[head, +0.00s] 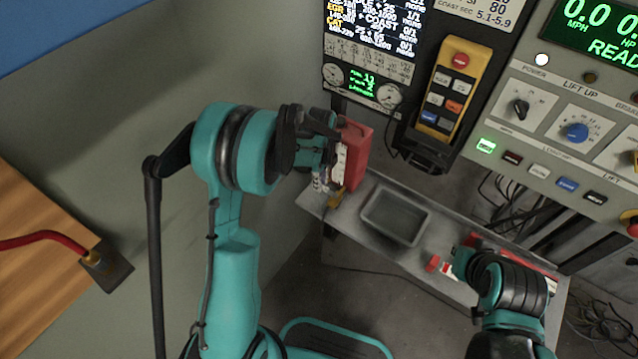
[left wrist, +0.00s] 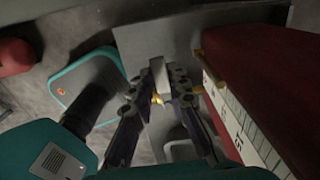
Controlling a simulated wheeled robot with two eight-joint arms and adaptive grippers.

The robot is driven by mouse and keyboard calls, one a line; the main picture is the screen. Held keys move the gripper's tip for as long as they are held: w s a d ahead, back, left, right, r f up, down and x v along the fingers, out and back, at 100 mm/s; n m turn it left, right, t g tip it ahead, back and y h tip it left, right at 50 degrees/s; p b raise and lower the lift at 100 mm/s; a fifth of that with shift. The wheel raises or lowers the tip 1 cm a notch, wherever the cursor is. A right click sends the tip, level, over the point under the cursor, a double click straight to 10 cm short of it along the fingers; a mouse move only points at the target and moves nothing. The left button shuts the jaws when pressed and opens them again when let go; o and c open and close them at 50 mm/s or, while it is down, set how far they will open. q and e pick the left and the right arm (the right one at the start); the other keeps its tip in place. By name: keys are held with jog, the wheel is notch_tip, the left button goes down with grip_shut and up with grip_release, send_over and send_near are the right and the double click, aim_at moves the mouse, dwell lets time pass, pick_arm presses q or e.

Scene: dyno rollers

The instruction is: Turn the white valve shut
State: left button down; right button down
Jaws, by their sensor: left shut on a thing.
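My left gripper (head: 320,178) reaches down beside a red box (head: 356,146) with a white marked label; its fingertips are largely hidden in the head view. In the left wrist view the fingers of my left gripper (left wrist: 160,88) are closed on a small pale piece, which looks like the white valve (left wrist: 160,72). A brass-coloured bit (left wrist: 157,99) shows between the fingers. How far the valve is turned cannot be told. My right gripper (head: 458,263) is low over the shelf near red items, its fingers mostly hidden by the arm.
A grey metal shelf (head: 345,218) carries a shallow grey tray (head: 396,216). A yellow pendant (head: 455,88) hangs beside the screen, with a control panel (head: 570,140) at right. The red box also stands close to my left fingers in the left wrist view (left wrist: 265,65).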

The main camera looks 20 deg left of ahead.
pick_arm(q)
jog(key=shift+w+m, duration=0.2)
jog(key=shift+m, duration=0.2)
jog(key=c, duration=1.5)
grip_release()
jog(key=shift+d, duration=0.1)
jog(key=shift+o, duration=0.2)
notch_tip(320, 180, up, 12)
